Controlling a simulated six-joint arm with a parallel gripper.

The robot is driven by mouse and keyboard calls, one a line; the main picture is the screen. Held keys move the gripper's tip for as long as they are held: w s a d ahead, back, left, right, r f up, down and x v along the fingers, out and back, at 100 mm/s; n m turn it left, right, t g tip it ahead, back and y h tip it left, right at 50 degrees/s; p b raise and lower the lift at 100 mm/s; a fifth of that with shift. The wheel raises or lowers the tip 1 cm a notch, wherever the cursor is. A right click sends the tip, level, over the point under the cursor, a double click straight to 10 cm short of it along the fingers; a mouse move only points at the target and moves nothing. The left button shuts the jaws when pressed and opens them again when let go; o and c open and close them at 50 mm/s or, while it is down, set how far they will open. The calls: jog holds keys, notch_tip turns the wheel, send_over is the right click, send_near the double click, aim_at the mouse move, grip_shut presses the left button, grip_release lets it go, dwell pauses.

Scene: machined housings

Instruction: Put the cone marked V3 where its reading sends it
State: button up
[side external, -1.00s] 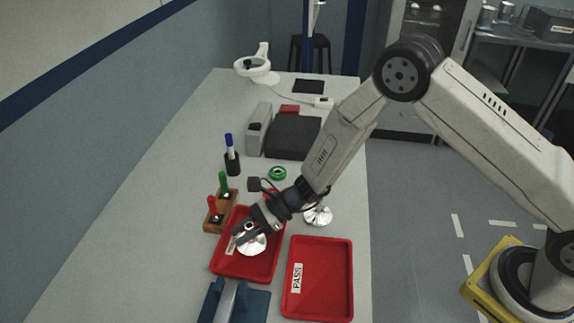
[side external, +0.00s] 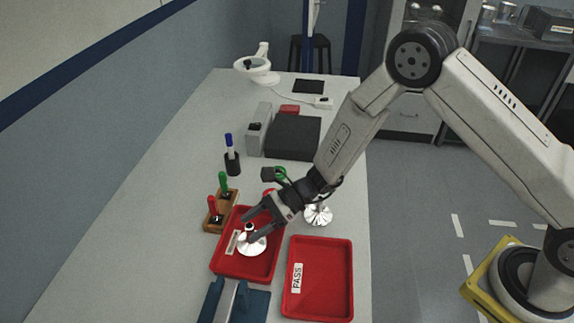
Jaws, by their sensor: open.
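A silvery-white cone (side external: 252,246) stands upright in the left red tray (side external: 231,265), wide end down. The tray has a white label that I cannot read. A second shiny cone (side external: 318,215) stands on the table behind the trays, partly hidden by my arm. I cannot read a V3 mark on either cone. My gripper (side external: 249,224) is open and empty, its fingers just above and around the top of the cone in the left tray; I cannot tell whether they touch it. The right red tray (side external: 338,305), labelled PASS, is empty.
A blue fixture (side external: 255,305) stands at the near edge. A wooden rack (side external: 222,221) with red and green markers is left of the trays. The table's left side is clear.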

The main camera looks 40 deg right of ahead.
jog(key=v, duration=0.8)
jog(key=shift+d, duration=0.4)
jog(key=shift+s+r, duration=0.1)
jog(key=shift+r, duration=0.05)
jog(key=s+d+r+n+h, duration=0.3)
jog(key=s+d+n+h, duration=0.3)
jog(key=n, duration=0.4)
jog(key=s+d+r+n+h, duration=0.4)
jog(key=s+d+n+h, duration=0.3)
jog(key=d+n, duration=0.3)
jog(key=shift+s+d, duration=0.3)
jog(key=shift+s, duration=0.2)
jog(key=shift+r, duration=0.15)
